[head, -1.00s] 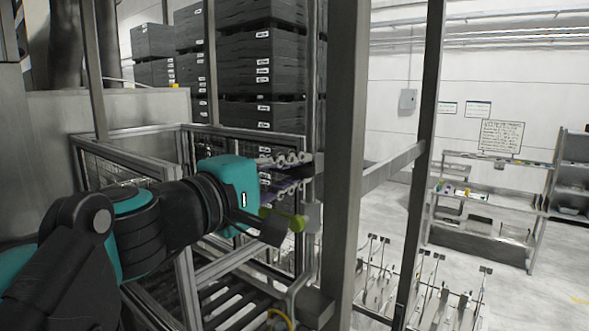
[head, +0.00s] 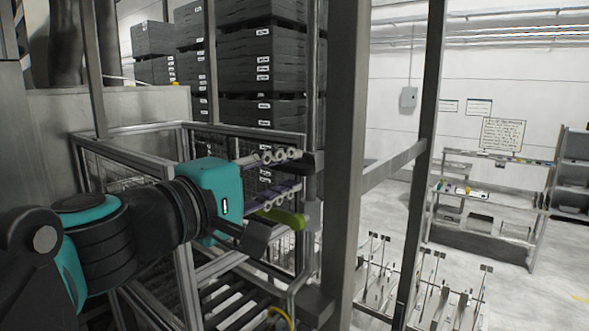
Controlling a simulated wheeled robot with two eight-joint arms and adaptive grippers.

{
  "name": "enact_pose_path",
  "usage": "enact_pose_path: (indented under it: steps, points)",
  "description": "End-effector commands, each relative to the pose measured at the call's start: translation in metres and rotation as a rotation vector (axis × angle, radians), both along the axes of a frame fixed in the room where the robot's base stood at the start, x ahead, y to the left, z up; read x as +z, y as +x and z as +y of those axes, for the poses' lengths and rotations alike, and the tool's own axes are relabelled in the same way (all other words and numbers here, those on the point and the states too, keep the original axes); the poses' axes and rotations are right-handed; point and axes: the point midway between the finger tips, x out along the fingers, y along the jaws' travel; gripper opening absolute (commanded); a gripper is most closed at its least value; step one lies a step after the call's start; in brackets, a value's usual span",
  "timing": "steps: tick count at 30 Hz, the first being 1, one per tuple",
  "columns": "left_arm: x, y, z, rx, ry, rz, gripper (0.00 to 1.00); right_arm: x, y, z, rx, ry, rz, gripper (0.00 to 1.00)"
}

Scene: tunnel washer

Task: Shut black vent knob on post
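My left gripper (head: 255,230) reaches in from the left, with a teal body and dark fingers. It is by a green bar-shaped handle (head: 285,217) beside the grey post (head: 313,120). One dark finger overlaps the handle's left end in the picture; I cannot tell whether they touch. The finger gap is hidden. A small dark block (head: 314,162) is on the post above the handle, at the right end of a row of pale fittings (head: 270,157). I cannot tell whether it is the black vent knob. No other black knob can be made out. My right gripper is not in view.
A thick grey upright (head: 346,150) stands just right of the post. A metal frame (head: 130,150) and rollers (head: 235,300) lie around and below my arm. Stacked dark crates (head: 262,60) stand behind. A shelf bench (head: 485,205) is far right, with open floor near it.

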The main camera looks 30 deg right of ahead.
Motion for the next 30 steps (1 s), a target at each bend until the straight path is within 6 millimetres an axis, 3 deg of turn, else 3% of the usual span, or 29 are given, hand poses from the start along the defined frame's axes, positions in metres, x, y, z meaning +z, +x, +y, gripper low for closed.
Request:
enact_pose_path:
  steps: [6,12,18,30]
  points:
    - [0.0,-0.018,0.048,0.006,0.0,0.0,0.31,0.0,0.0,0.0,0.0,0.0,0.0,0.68]
    - [0.0,-0.031,0.076,0.003,0.0,-0.001,0.31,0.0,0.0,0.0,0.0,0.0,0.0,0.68]
    - [0.0,-0.036,0.085,0.0,0.0,-0.001,0.31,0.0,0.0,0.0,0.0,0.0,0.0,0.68]
    - [0.0,-0.036,0.085,-0.001,0.0,-0.001,0.31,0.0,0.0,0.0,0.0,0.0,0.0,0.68]
